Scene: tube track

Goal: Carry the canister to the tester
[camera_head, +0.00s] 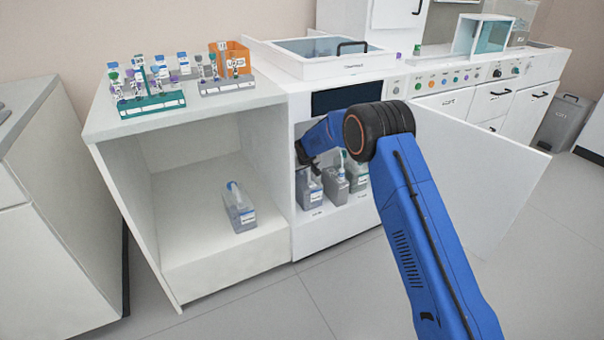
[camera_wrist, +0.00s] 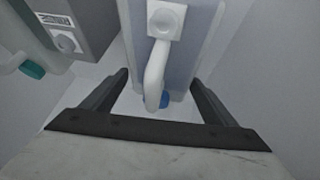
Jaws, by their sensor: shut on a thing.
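My gripper (camera_head: 303,163) is inside the open front compartment of the tester (camera_head: 325,243). It is shut on a grey canister (camera_head: 310,190) at the left of that compartment. In the wrist view my gripper (camera_wrist: 159,84) has a finger on each side of this canister (camera_wrist: 188,62), with its white bent tube and blue end between them. I cannot tell whether its base touches the compartment floor. Another similar grey canister (camera_head: 241,214), with a pale tube, stands on the floor of the open cabinet at left.
Two more canisters (camera_head: 335,190) (camera_head: 358,180) stand close to the right of the held one; a neighbour with a teal cap (camera_wrist: 33,69) shows in the wrist view. The open white door (camera_head: 480,170) stands out to the right. Tube racks (camera_head: 152,102) sit on the left counter.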

